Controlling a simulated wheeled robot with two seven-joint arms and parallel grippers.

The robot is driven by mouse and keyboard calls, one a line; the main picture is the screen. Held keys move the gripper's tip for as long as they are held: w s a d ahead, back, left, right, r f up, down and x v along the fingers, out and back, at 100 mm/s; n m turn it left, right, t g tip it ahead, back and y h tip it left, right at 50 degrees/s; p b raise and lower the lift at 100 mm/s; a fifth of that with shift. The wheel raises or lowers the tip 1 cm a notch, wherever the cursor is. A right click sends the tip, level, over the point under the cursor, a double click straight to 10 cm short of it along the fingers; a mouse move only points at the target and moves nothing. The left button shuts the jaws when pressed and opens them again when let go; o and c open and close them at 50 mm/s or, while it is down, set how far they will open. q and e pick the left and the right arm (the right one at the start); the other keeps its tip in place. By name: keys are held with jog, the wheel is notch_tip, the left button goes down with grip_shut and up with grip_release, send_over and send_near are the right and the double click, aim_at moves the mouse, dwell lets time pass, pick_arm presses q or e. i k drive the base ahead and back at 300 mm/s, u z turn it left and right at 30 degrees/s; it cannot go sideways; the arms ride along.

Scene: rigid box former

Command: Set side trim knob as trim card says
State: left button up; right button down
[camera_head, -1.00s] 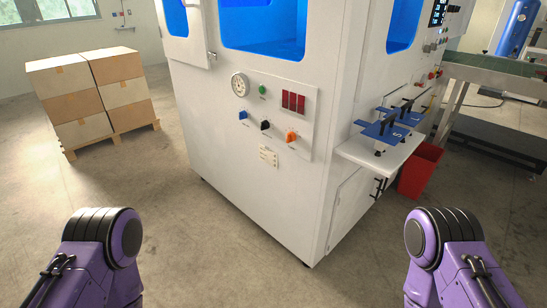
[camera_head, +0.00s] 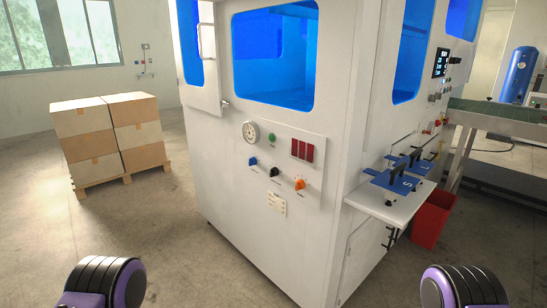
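On the front of the white machine (camera_head: 235,190) is a control panel (camera_head: 312,178) with three knobs: a blue one (camera_head: 253,161), a black one (camera_head: 274,172) and an orange one (camera_head: 300,184). I cannot tell from the small labels which is the side trim knob. A small pale card (camera_head: 276,203) with markings too small to read is below the knobs. Of my arms only purple and black links show at the bottom left and bottom right, well apart from the panel. Neither gripper is in view.
A round gauge (camera_head: 251,132), a green button (camera_head: 271,138) and red displays (camera_head: 302,150) sit above the knobs. A shelf with blue plates (camera_head: 392,181) juts out at right, above a red bin (camera_head: 432,218). Stacked boxes (camera_head: 107,136) stand left. Floor before the machine is clear.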

aim_at(252, 161)
jog(key=z, duration=0.55)
jog(key=k, duration=0.65)
jog(key=i, duration=0.45)
jog(key=u, duration=0.6)
jog(key=i, duration=1.2)
jog(key=z, duration=0.8)
